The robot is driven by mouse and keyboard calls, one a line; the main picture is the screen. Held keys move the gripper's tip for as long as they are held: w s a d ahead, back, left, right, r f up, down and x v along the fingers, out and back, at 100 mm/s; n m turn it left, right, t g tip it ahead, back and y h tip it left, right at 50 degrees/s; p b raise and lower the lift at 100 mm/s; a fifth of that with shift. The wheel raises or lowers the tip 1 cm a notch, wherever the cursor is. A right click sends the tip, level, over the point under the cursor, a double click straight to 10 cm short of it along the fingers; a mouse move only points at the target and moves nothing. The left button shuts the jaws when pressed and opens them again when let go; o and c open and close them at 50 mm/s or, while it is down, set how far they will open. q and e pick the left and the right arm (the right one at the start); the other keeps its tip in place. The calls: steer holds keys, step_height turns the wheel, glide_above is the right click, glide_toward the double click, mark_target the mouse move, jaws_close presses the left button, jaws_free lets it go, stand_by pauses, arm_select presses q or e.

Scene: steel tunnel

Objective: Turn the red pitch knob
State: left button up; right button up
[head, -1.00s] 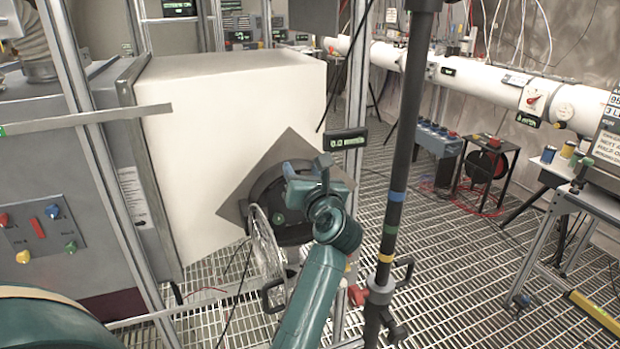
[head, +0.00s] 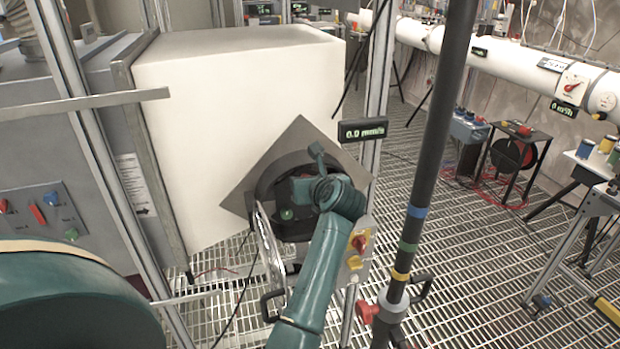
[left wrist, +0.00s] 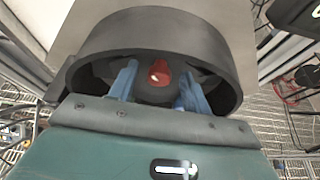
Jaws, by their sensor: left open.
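The red pitch knob (left wrist: 159,74) shows in the left wrist view, on a grey hub inside a deep dark ring (left wrist: 160,22). My left gripper (left wrist: 158,84) is open, with one blue finger on either side of the knob. I cannot tell if either finger touches it. In the head view my left arm reaches up to my left gripper (head: 318,190) at the dark ring (head: 268,182), mounted on a grey diamond-shaped plate (head: 300,137). There the arm hides the knob and the fingers. My right gripper is not in view.
A large white box (head: 235,95) stands behind the plate. A black pole (head: 433,150) stands close on the right. Open grating floor (head: 480,250) lies beyond.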

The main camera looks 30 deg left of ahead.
arm_select(q)
steer(key=shift+s, duration=0.1)
steer(key=c, duration=1)
steer(key=shift+w+d+m+g+y, duration=0.15)
steer(key=shift+m+g+y, duration=0.45)
steer(key=shift+m, duration=0.7)
steer(key=shift+w+d+m+g+y, duration=0.1)
steer(key=shift+m+g+y, duration=0.3)
steer(key=shift+m+y, duration=0.65)
steer(key=shift+m, duration=0.45)
steer(key=o, duration=1)
